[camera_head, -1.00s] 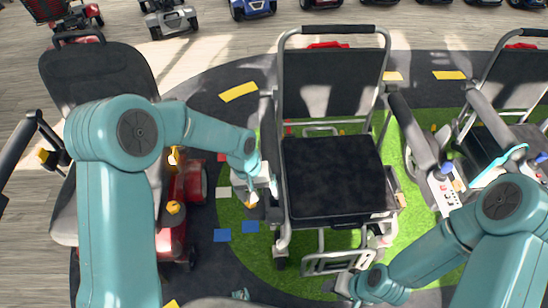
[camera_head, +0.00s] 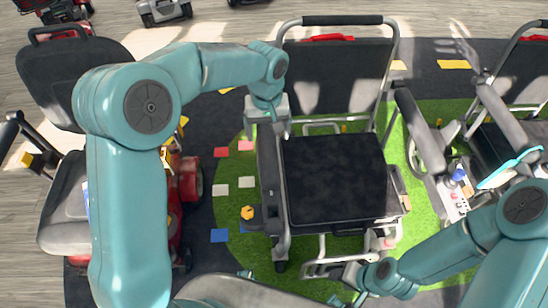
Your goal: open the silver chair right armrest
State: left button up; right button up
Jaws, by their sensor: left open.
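The silver chair has a black seat (camera_head: 335,178), a dark backrest (camera_head: 338,75) and a silver tube frame. Its armrest on the picture's left (camera_head: 268,165) is a dark bar lying along the seat's side. The armrest on the picture's right (camera_head: 420,130) angles outward from the seat. My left gripper (camera_head: 281,134) is open at the back end of the left-side armrest, near the backrest's lower corner; contact cannot be told. My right gripper (camera_head: 345,278) is low by the chair's front frame and footrest, its fingers too unclear to judge.
A red scooter (camera_head: 182,185) with a grey seat stands at the left, partly behind my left arm. Another silver-framed chair (camera_head: 520,75) stands at the right. Green floor with coloured tiles (camera_head: 246,182) lies open left of the silver chair. More scooters stand at the back.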

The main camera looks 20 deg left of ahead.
aim_at(269, 161)
pick_arm(q)
notch_tip(269, 161, down, 16)
jog(key=shift+b, duration=0.4)
